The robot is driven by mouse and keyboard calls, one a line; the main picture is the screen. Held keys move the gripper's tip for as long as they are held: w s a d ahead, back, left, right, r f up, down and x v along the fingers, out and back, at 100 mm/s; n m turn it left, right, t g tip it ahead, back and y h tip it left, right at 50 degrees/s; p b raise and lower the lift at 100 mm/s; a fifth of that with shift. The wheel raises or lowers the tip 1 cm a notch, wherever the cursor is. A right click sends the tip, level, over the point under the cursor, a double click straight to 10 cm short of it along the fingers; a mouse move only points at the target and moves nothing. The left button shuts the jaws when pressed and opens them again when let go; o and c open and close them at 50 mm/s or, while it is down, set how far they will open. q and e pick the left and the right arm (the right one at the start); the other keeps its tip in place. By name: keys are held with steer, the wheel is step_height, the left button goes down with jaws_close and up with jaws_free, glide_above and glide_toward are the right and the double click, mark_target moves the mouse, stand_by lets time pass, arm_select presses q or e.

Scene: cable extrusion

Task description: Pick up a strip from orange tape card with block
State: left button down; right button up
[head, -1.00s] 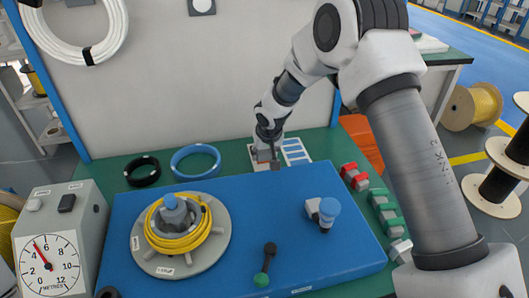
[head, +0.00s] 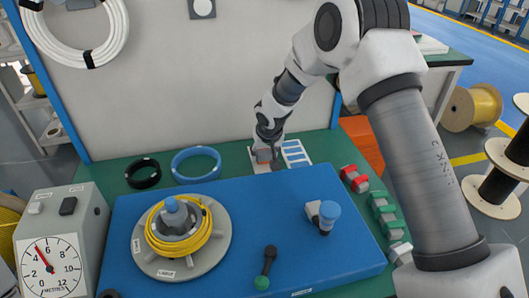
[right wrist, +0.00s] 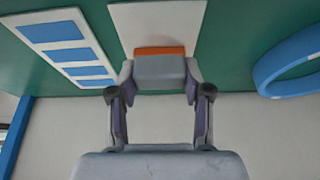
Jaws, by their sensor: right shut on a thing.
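My right gripper (head: 267,152) is shut on a grey block (right wrist: 160,70), which sits between its two fingers in the right wrist view. An orange strip (right wrist: 160,51) shows along the block's far edge. I cannot tell whether it is stuck to the block or lies on the card. A white tape card (right wrist: 157,20) lies just beyond the block, and its visible part is bare white. In the head view, the gripper and block cover most of this card (head: 256,165). My left gripper is not in view.
A card with blue strips (head: 296,153) lies right beside the tape card. A blue ring (head: 196,150) and a black ring (head: 143,173) lie to the left. A blue board (head: 275,205) carries a yellow cable coil (head: 205,235). Red blocks (head: 354,179) lie to the right.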

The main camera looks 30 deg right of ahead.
step_height(320, 180, up, 7)
steer(key=p, duration=0.4)
